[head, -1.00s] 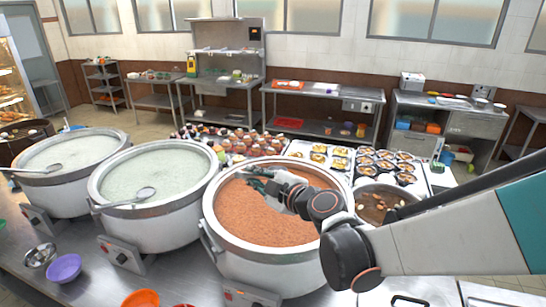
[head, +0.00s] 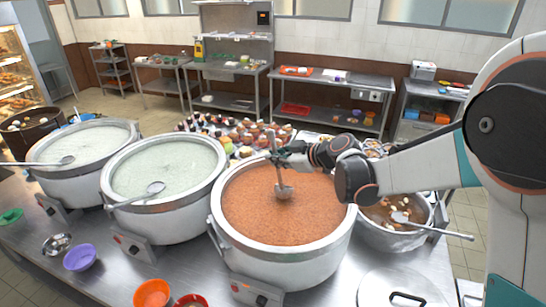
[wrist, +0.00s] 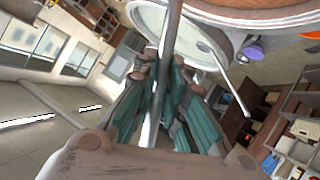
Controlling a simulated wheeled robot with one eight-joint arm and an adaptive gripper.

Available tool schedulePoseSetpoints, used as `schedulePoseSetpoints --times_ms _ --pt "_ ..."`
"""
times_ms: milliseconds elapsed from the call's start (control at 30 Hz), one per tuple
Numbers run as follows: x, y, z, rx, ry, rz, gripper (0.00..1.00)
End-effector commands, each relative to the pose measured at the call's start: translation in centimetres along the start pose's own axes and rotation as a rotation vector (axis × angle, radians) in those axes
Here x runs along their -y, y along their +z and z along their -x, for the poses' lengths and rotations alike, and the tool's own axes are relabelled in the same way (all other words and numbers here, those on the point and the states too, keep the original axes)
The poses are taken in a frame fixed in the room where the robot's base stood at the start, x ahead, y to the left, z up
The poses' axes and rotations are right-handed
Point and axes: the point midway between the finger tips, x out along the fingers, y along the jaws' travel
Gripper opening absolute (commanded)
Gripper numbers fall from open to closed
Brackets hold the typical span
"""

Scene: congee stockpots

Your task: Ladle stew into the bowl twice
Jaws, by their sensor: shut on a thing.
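My gripper (head: 284,154) is shut on a metal ladle (head: 283,191) above the large pot of reddish-brown stew (head: 245,240). The ladle hangs nearly upright, cup down; I cannot tell whether the cup touches the stew or what it holds. In the wrist view the ladle's handle (wrist: 168,50) runs between the teal fingers (wrist: 165,95). Several bowls stand at the front left: an orange bowl (head: 152,293), a purple bowl (head: 80,258), a metal bowl (head: 57,243), a green bowl (head: 10,217) and a red bowl (head: 190,300) cut by the picture's edge.
Two pots of pale congee (head: 165,165) (head: 80,145) with ladles stand to the left. A smaller pot (head: 395,238) with brown stew and a ladle is at the right. A lid (head: 400,290) lies in front. Jars and food trays crowd behind the pots.

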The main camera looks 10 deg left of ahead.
Motion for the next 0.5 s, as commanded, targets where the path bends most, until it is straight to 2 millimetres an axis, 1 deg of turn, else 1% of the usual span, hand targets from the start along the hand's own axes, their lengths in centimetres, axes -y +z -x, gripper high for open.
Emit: schedulePoseSetpoints --times_ms 100,400,500 --pt "1.0 1.7 -0.9 -0.001 0.0 0.001 0.0" --pt "3.1 5.1 -2.6 -0.002 0.001 0.003 0.0" --pt "4.8 5.5 -2.6 -0.013 0.027 0.047 0.0"
